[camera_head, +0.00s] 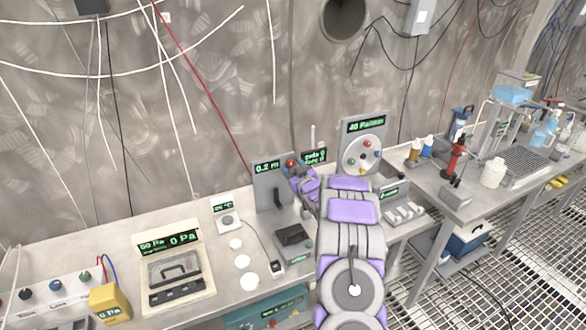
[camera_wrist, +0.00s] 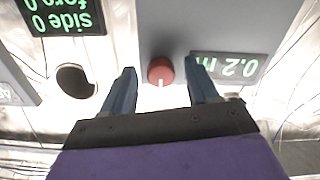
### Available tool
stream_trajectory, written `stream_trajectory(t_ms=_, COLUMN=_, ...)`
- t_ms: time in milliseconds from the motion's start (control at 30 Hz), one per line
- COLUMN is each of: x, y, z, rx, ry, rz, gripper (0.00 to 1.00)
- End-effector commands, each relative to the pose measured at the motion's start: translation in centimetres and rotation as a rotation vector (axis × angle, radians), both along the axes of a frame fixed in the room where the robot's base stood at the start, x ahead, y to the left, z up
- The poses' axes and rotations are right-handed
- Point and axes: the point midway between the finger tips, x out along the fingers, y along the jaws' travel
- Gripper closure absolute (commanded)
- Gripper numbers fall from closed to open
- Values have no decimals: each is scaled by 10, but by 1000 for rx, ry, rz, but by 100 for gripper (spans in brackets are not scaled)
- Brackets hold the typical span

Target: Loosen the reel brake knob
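A red round knob (camera_wrist: 160,70) with a pale pointer line is on a grey panel (camera_wrist: 215,25) in the wrist view. The panel has a green "0.2 m" display (camera_wrist: 238,66), upside down there. My gripper (camera_wrist: 159,67) is open, with one dark finger on each side of the knob and a gap to each. I cannot tell how far the tips reach along it. In the head view the red knob (camera_head: 290,163) shows at the upper right of the panel (camera_head: 266,190), with my purple gripper (camera_head: 301,178) right by it.
A small display box (camera_head: 314,156) stands just behind my gripper.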

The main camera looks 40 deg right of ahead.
Motion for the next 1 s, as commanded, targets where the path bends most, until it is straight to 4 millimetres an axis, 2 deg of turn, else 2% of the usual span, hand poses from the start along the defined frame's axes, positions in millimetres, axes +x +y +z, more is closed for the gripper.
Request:
stream_trajectory(t_ms=233, x=-2, y=0, z=0, rx=0, ry=1, rz=0, gripper=41)
stream_trajectory(t_ms=367, x=-11, y=3, z=-1, rx=3, ry=2, rz=-1, gripper=41)
stream_trajectory(t_ms=667, x=-56, y=13, z=2, rx=2, ry=-1, rz=-1, gripper=41)
stream_trajectory(t_ms=1000, x=-118, y=27, z=1, rx=2, ry=2, rz=-2, gripper=41)
